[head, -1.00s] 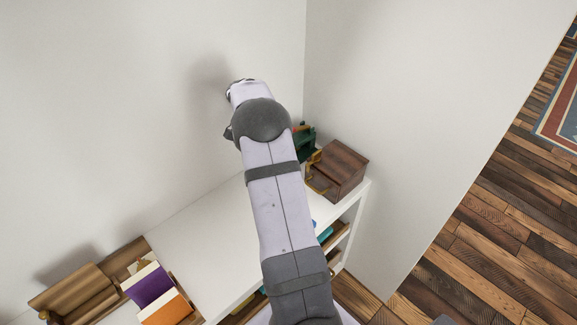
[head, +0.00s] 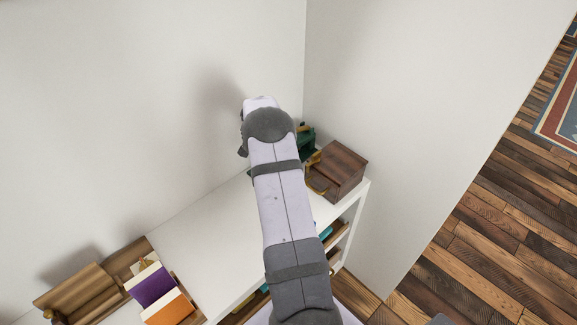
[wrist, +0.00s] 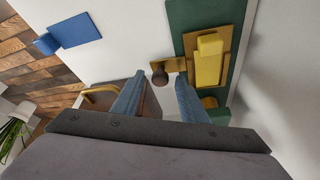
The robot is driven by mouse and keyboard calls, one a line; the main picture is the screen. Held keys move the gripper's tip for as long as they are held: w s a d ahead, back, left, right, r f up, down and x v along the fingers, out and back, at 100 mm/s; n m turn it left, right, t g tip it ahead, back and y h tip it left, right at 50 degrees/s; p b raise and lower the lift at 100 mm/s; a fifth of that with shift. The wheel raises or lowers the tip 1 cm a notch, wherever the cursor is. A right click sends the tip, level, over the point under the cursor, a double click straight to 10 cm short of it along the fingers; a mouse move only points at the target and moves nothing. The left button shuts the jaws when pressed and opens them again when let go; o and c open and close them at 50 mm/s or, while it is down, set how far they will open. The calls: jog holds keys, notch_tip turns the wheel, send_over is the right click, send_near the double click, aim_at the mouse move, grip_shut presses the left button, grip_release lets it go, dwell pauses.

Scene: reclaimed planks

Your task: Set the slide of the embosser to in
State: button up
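The embosser is a dark green body (head: 307,136) at the back of the white shelf, partly hidden behind my arm in the head view. In the wrist view its green plate (wrist: 188,15) carries a yellow brass block (wrist: 208,62). A dark round knob (wrist: 159,78) on a short brass piece sticks out beside that block; I cannot tell for sure that this is the slide. My gripper (wrist: 160,88) is open, its two blue-grey fingers apart, with the knob showing between the fingertips. Contact with the knob cannot be told. The gripper is hidden in the head view.
A wooden box (head: 342,167) with a brass handle stands close to the embosser's right; that handle (wrist: 98,93) shows left of my fingers. Walls rise behind and right. The shelf top (head: 205,245) is clear left of my arm, with wooden items (head: 80,294) farther left.

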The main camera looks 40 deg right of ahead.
grip_shut()
jog(key=shift+d+f+b, duration=0.1)
jog(key=shift+d+b, duration=0.6)
jog(key=shift+d, duration=1.05)
grip_release()
